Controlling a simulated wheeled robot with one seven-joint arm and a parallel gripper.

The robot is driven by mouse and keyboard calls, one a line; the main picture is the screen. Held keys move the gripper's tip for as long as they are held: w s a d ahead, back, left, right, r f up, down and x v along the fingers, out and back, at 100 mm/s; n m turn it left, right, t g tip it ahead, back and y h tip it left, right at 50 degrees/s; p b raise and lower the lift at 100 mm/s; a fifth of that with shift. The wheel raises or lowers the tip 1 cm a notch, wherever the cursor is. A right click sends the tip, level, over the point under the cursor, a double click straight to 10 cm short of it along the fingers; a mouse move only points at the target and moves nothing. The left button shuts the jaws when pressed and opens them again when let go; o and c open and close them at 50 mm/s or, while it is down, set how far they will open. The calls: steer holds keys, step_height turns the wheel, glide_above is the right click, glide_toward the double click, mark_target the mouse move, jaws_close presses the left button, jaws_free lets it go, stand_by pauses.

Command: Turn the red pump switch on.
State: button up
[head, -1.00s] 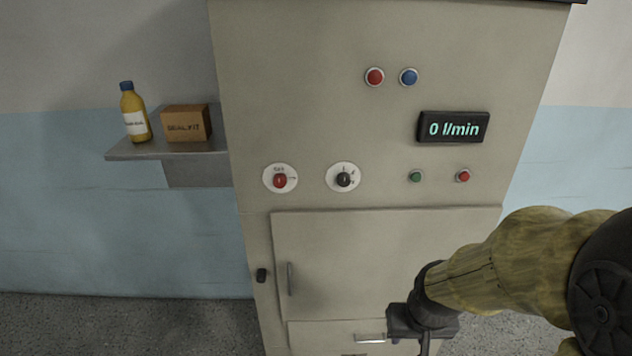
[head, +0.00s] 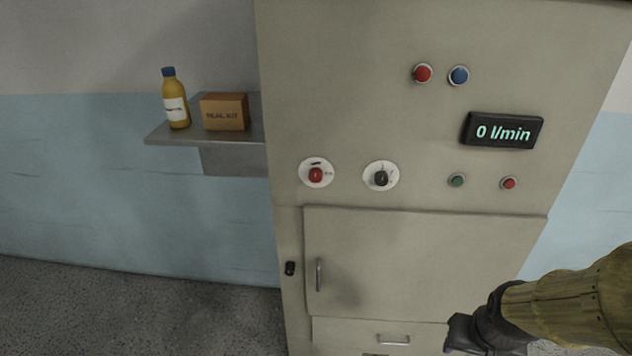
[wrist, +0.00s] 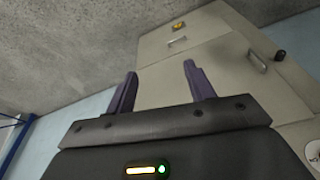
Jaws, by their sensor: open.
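The red pump switch (head: 316,175) is a red knob on a round white plate, at the left of the beige cabinet's (head: 340,90) front. The display (head: 503,131) reads 0 l/min. My gripper shows in the wrist view (wrist: 158,85) with its two dark fingers apart and nothing between them. In the head view my gripper is at the lower right, in front of the cabinet's lower part, well below and right of the red switch. Its fingertips are hard to make out there.
A black knob (head: 381,178) on a similar plate sits right of the red switch. Red (head: 423,73) and blue (head: 459,75) buttons are above. A shelf (head: 200,140) at the left holds a bottle (head: 175,100) and a box (head: 224,111). The cabinet door has a handle (head: 318,274).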

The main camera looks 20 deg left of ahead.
mark_target(315, 178)
steer(key=w+a+r+n+t+y+p, duration=0.1)
steer(key=w+a+n+t, duration=0.25)
steer(key=w+a, duration=0.5)
steer(key=w+a+r+n+t+y+p, duration=0.15)
steer(key=w+a+t, duration=0.35)
steer(key=a, duration=0.6)
steer(key=s+a+r+n+t+y, duration=0.1)
steer(key=a+r+n+t, duration=0.1)
steer(key=a, duration=0.5)
steer(key=s+a+r+n+t+y, duration=0.1)
steer(key=a+r+n+t, duration=0.2)
steer(key=a, duration=0.5)
steer(key=shift+r+t+p, duration=0.3)
steer(key=shift+r+t, duration=0.25)
steer(key=shift+r, duration=0.25)
steer(key=shift+a, duration=0.1)
steer(key=p+x, duration=0.5)
steer(key=x, duration=1.2)
steer(key=shift+w+p, duration=0.2)
steer(key=shift+p, duration=0.15)
